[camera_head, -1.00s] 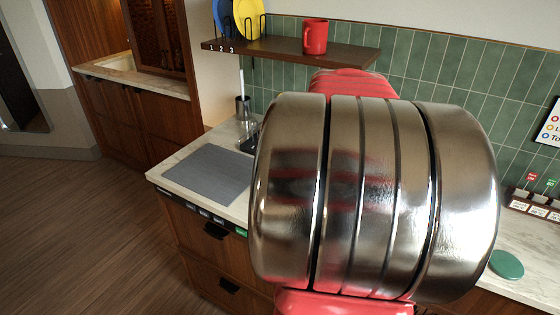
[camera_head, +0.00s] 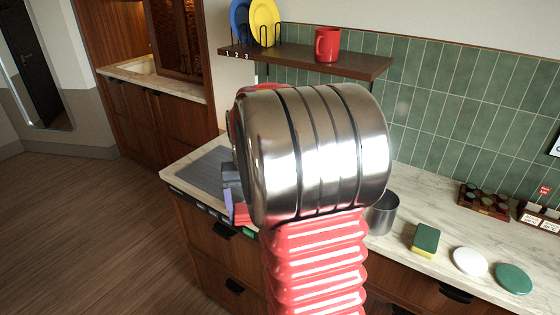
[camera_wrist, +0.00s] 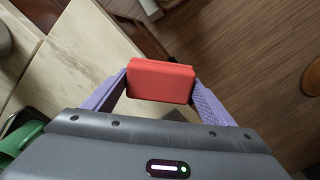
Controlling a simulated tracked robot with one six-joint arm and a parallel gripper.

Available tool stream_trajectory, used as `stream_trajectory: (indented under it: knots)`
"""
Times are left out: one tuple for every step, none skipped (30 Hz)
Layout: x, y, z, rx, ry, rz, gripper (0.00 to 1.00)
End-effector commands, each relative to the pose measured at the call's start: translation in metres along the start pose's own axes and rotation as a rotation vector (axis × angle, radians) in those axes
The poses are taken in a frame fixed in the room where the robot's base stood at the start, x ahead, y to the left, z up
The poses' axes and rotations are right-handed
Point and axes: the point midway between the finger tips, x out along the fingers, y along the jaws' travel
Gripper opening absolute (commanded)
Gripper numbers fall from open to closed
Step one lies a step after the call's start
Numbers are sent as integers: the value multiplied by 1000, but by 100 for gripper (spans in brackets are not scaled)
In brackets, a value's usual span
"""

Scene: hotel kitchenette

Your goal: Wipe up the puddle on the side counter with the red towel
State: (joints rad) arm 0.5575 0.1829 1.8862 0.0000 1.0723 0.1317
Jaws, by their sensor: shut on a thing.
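My gripper (camera_wrist: 160,80) is shut on the red towel (camera_wrist: 160,83), which looks like a thick folded block between the purple fingers in the wrist view. In the head view my gripper (camera_head: 232,194) shows partly at the left of my large metal arm joint, with a bit of red beside it, near the front edge of the counter (camera_head: 182,166). In the wrist view the towel is above the counter's edge, with floor to the right. I cannot make out a puddle in either view; my arm hides part of the counter.
A grey mat (camera_head: 205,168) lies on the counter's left end. To the right are a metal pot (camera_head: 383,214), a sponge (camera_head: 425,240), a white disc (camera_head: 469,261) and a green disc (camera_head: 513,278). A shelf (camera_head: 350,64) holds a red mug (camera_head: 327,44). Another counter (camera_head: 135,78) stands back left.

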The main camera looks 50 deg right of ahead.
Motion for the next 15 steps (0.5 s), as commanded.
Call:
stream_trajectory:
  knots:
    - [5, -18, -2, -44, -2, 0, 60]
    - [8, -29, -2, -70, -2, 0, 60]
    - [11, -42, -3, -102, -2, 0, 60]
    - [14, -52, -3, -126, -3, 0, 60]
    - [16, -62, -3, -150, -2, 0, 60]
    - [20, -75, -3, -183, -2, 0, 60]
    - [22, -85, -2, -207, -2, 0, 60]
    - [25, -96, -2, -231, -2, 0, 60]
    - [29, -109, 0, -264, -2, 0, 60]
    - [32, -119, 1, -288, -2, 0, 60]
    - [35, -129, 3, -312, -3, 1, 60]
    - [38, -143, 5, -344, -2, 0, 60]
    - [41, -153, 7, -369, -2, 0, 60]
    - [44, -163, 9, -393, -2, 0, 60]
    - [48, -177, 13, -426, -2, 0, 60]
